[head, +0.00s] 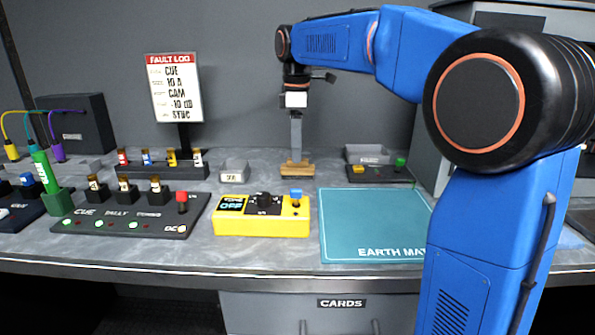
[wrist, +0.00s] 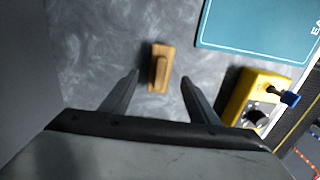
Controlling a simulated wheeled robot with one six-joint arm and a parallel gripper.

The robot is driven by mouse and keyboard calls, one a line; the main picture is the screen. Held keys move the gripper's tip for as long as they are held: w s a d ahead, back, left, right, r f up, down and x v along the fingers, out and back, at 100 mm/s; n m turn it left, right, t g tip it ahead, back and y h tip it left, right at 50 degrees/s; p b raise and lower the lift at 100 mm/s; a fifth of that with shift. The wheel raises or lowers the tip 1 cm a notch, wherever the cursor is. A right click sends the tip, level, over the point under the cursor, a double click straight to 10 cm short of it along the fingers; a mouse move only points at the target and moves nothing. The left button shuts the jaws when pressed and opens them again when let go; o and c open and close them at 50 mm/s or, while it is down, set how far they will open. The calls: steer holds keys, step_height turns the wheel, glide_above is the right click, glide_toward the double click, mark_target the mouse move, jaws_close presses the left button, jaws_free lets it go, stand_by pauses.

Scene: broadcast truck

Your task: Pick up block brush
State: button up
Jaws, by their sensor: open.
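The block brush (head: 297,170) is a small tan wooden block with a raised grip along its top. It lies on the grey bench behind the yellow box. In the wrist view the brush (wrist: 161,68) sits ahead of my fingertips and roughly between their lines, with its long side pointing away from me. My gripper (wrist: 160,85) is open and empty, with one finger on each side. In the head view my gripper (head: 296,150) points down just above the brush. The exact height gap is hard to tell.
A yellow box (head: 262,222) with a knob and blue switch stands in front of the brush. The teal earth mat (head: 370,215) lies to the right. A small grey tin (head: 234,171) is to the left, and a dark tray (head: 380,174) to the right. Bare bench surrounds the brush.

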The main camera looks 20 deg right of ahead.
steer(key=shift+d+f, duration=0.1)
steer(key=shift+f, duration=2.3)
steer(key=shift+c, duration=0.3)
steer(key=c, duration=1.1)
steer(key=shift+r, duration=0.15)
step_height(320, 180, up, 10)
steer(key=shift+f, duration=0.2)
steer(key=shift+r, duration=0.1)
